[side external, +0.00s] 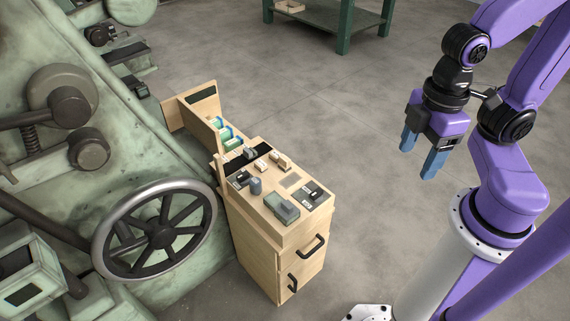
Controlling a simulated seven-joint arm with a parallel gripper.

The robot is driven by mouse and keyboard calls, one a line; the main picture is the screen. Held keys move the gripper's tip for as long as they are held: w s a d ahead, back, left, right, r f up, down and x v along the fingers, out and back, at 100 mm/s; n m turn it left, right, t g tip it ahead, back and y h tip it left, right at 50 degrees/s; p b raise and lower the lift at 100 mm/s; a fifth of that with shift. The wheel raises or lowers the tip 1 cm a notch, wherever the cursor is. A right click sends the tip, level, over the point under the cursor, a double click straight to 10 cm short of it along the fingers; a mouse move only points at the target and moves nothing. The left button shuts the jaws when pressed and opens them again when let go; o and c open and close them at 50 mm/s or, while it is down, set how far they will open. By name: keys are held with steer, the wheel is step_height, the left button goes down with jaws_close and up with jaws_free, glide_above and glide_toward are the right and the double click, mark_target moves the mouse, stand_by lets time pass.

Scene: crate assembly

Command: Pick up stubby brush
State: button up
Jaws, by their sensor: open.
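My gripper (417,162) hangs at the right with its two blue fingers apart and nothing between them. It is well above the floor and to the right of a wooden cabinet (262,236). Several small things stand on the cabinet's top. Among them are a short grey-blue cylinder (256,186) near the left edge, a dark grey piece (250,153) at the back, and a green-grey block (283,207) at the front. I cannot tell at this size which of them is the stubby brush. The gripper touches none of them.
Dark trays with small parts (313,193) and pale wooden blocks (283,162) share the cabinet top. A wooden rack (205,115) rises behind it. A large green machine with a handwheel (160,235) stands close on the left. The floor between cabinet and arm is clear.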

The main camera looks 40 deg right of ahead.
steer(key=w+a+f+m, duration=0.2)
steer(key=w, duration=0.7)
steer(key=w+a+f+m, duration=0.2)
steer(key=w+f, duration=0.1)
steer(key=w, duration=0.6)
steer(key=w+a+f+m, duration=0.2)
steer(key=w+m, duration=0.1)
steer(key=w, duration=0.5)
steer(key=m+t, duration=0.1)
steer(key=m, duration=0.5)
glide_above(285, 158)
steer(key=s, duration=0.2)
step_height(285, 158, down, 17)
steer(key=f, duration=0.3)
steer(key=w+f, duration=0.1)
steer(key=f, duration=0.7)
steer(key=shift+w+a, duration=0.2)
steer(key=shift+w, duration=0.1)
steer(key=shift+w+d+f, duration=0.15)
steer(key=shift+f, duration=1.2)
steer(key=shift+w+d+f, duration=0.1)
steer(key=shift+w+f, duration=0.05)
steer(key=shift+f, duration=1.15)
steer(key=c, duration=1.1)
